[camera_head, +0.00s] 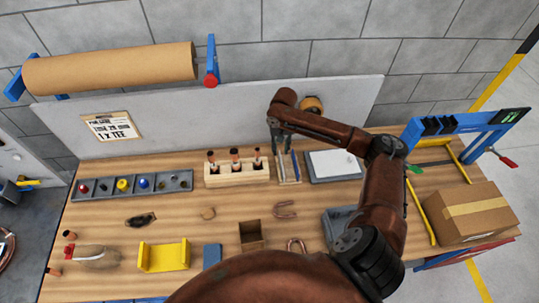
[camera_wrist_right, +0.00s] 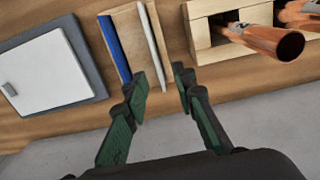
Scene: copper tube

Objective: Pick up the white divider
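The white divider (camera_wrist_right: 155,45) is a thin, pale strip in a wooden holder (camera_wrist_right: 128,35), beside a blue divider (camera_wrist_right: 114,48). In the head view the holder (camera_head: 287,180) stands near the back of the bench, and my right gripper (camera_head: 278,150) is just above it. In the right wrist view my right gripper (camera_wrist_right: 162,88) is open, with its fingertips apart on either side of the white divider's near end. I cannot tell whether either finger touches it. My left gripper is not in view.
A wooden block (camera_head: 237,176) with copper tubes stands left of the holder. A grey pad with a white sheet (camera_head: 333,163) lies to its right. A grey wall panel (camera_head: 215,115) rises behind. Copper bends (camera_head: 285,209) and a small open box (camera_head: 251,235) lie in front.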

